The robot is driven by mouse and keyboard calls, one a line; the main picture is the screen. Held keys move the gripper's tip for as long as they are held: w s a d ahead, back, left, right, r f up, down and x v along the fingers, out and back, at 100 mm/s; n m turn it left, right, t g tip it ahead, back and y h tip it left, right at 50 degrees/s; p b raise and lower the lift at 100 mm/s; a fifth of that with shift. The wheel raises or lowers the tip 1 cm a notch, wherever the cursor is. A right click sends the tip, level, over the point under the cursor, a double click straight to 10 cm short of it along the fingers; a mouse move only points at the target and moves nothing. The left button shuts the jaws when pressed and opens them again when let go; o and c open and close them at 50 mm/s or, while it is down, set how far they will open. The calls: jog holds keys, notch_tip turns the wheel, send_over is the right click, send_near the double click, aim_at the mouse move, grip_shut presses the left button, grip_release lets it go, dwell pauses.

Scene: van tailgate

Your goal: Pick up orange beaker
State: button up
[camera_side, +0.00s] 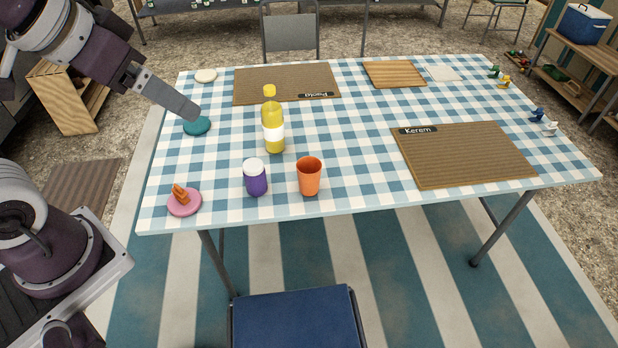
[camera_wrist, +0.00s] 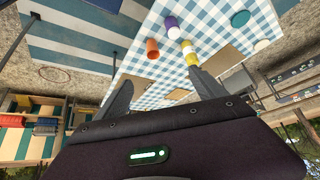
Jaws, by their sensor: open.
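The orange beaker (camera_side: 309,177) stands upright near the front edge of the checked table. It also shows in the wrist view (camera_wrist: 152,49), beyond my fingers and apart from them. My gripper (camera_side: 195,112) is above the table's left side, near the teal round item, well left of the beaker. In the wrist view my gripper (camera_wrist: 160,88) has its two fingers spread wide with nothing between them.
A purple jar (camera_side: 255,180) stands just left of the beaker. A yellow bottle (camera_side: 273,125) stands behind them. A pink plate (camera_side: 184,203) with an orange-brown item is at the front left. A woven mat (camera_side: 465,158) lies to the right. The table between beaker and mat is clear.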

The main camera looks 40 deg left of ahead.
jog(key=w+f+t, duration=0.2)
jog(key=w+f, duration=0.2)
jog(key=w, duration=1)
jog(key=m+t+h, duration=0.2)
jog(key=t+h, duration=0.1)
jog(key=t, duration=0.3)
send_over(300, 178)
jog(key=s, duration=0.1)
notch_tip(300, 178, down, 25)
jog(key=f, duration=0.8)
jog(key=shift+s+a+f, duration=0.15)
jog(key=shift+s, duration=0.05)
jog(key=shift+w+d, duration=0.2)
jog(key=shift+w, duration=0.65)
jog(key=x, duration=0.6)
jog(key=shift+s+f, duration=0.1)
jog(key=shift+f, duration=0.05)
jog(key=c, duration=1.4)
